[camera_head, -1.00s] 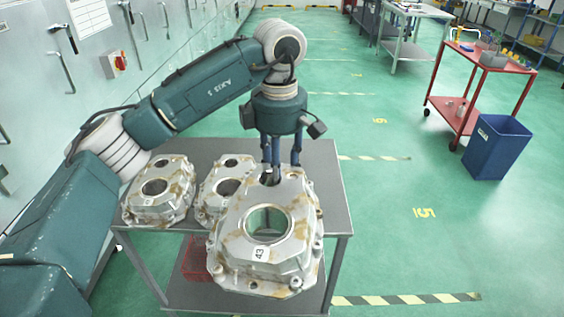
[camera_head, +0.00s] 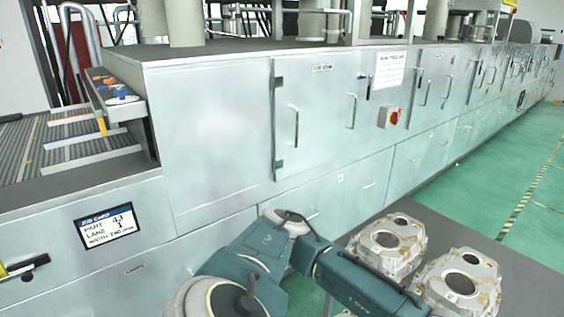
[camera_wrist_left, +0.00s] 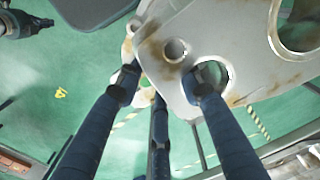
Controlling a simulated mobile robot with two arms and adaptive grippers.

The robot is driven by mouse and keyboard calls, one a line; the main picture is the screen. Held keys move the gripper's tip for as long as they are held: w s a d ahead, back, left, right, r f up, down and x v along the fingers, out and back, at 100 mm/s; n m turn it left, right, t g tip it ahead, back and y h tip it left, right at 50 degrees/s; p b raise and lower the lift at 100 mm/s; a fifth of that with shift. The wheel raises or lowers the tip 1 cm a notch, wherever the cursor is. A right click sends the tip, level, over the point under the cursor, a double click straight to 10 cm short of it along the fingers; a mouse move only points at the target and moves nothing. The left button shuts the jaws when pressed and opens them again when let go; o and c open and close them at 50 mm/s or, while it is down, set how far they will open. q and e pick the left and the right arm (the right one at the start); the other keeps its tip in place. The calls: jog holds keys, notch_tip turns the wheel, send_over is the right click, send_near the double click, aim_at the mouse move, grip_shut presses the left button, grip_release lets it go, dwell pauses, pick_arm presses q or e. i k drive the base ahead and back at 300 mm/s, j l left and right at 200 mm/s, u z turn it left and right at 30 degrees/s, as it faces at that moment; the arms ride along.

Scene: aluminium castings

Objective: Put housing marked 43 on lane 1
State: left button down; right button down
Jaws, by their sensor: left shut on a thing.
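My left gripper (camera_wrist_left: 158,88) is shut on the wall of a cast housing (camera_wrist_left: 215,35), pale metal with brown stains, seen in the left wrist view. Its mark is not visible there; in the earlier head view the housing at the gripper bears 43. The head view shows part of my left arm at the bottom, with its gripper out of frame. Ribbed grey lanes (camera_head: 30,145) with coloured strips lie at the far left on the machine. A job card (camera_head: 110,225) below them reads part 43, lane 1. My right gripper is not in view.
Two other housings (camera_head: 389,243) (camera_head: 462,284) stand on the grey table (camera_head: 520,262) at the lower right. The long machine front (camera_head: 215,150) with handles lies between the lanes and the far end. A shelf with coloured buttons (camera_head: 115,92) stands beside the lanes. Green floor is clear at right.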

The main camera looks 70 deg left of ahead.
aim_at(27, 163)
jog(key=k+j, duration=0.85)
jog(key=k+j+u, duration=0.1)
jog(key=u, duration=2.45)
jog(key=k+j, duration=0.05)
jog(key=j, duration=0.05)
